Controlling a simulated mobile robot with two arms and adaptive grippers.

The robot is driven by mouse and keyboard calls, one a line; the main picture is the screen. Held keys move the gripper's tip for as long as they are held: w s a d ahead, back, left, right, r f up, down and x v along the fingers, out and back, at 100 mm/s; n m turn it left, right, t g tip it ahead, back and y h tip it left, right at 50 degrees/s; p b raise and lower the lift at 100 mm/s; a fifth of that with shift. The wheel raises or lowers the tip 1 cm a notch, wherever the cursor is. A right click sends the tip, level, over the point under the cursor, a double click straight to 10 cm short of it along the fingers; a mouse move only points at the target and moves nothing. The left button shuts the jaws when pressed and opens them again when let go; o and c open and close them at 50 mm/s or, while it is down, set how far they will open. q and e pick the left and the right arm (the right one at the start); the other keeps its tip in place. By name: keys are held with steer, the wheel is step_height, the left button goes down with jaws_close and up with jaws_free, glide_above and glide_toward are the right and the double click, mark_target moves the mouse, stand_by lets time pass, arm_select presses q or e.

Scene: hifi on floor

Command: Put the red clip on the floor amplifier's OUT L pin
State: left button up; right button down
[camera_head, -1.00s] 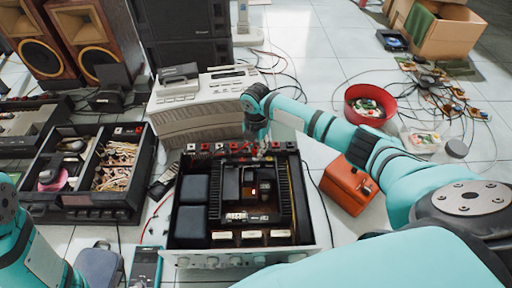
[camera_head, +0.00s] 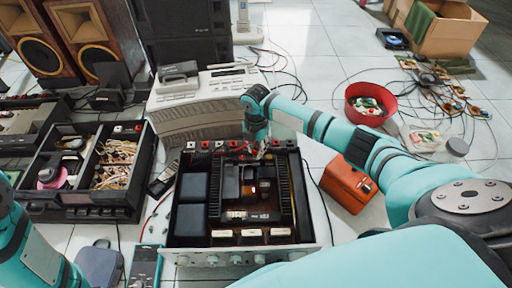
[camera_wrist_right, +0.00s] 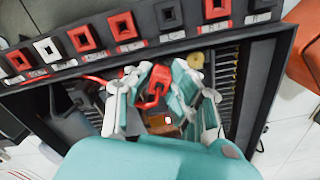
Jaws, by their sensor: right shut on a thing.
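The floor amplifier (camera_head: 186,256) stands open-topped in the middle of the head view. A row of red, black and white square terminals runs along its back edge; one red terminal (camera_wrist_right: 123,27) and a white terminal (camera_wrist_right: 47,49) show in the right wrist view. Their labels are too small to read surely, so I cannot tell which is OUT L. My right gripper (camera_head: 259,151) is shut on the red clip (camera_wrist_right: 153,88), above the amplifier's interior just inside the terminal row. A red lead shows beside the clip. My left arm shows at the lower left; its gripper is out of view.
An opened unit (camera_head: 88,214) full of parts lies left of the amplifier. A light-grey device (camera_head: 195,122) stands behind it. An orange box (camera_head: 347,184) and a red bowl (camera_head: 369,98) are to the right. A meter (camera_head: 146,266) lies at front left. Loose cables cross the floor.

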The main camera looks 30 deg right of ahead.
steer(key=shift+f, duration=0.15)
steer(key=c, duration=1.1)
jaws_free()
step_height(320, 180, up, 12)
steer(key=shift+a, duration=0.1)
